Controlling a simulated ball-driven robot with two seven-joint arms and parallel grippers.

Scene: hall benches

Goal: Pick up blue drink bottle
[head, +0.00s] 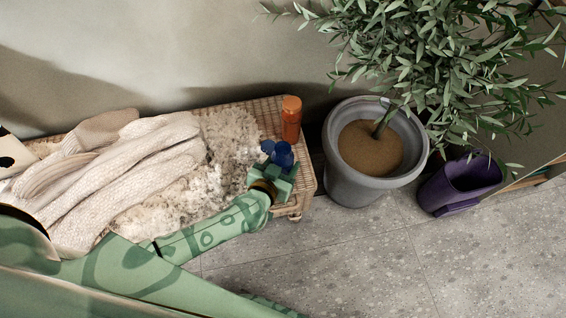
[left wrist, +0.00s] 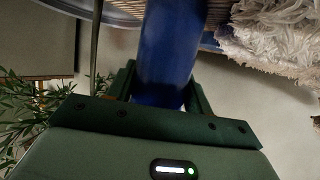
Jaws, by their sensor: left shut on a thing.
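The blue drink bottle (head: 283,154) is near the right end of the woven bench (head: 306,178), in front of an orange bottle. My left gripper (head: 274,174) reaches it from the front and is shut on it. In the left wrist view the blue bottle (left wrist: 167,45) stands between the two fingers of my left gripper (left wrist: 160,90). The gripper hides part of the bottle in both views. I cannot tell whether the bottle still touches the bench. My right gripper is in neither view.
The orange bottle (head: 291,119) stands close behind the blue one. A shaggy rug (head: 226,140) and a knitted blanket (head: 125,172) cover the bench to the left. A grey plant pot (head: 350,183) and a purple bin (head: 458,186) stand right. Tiled floor in front is clear.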

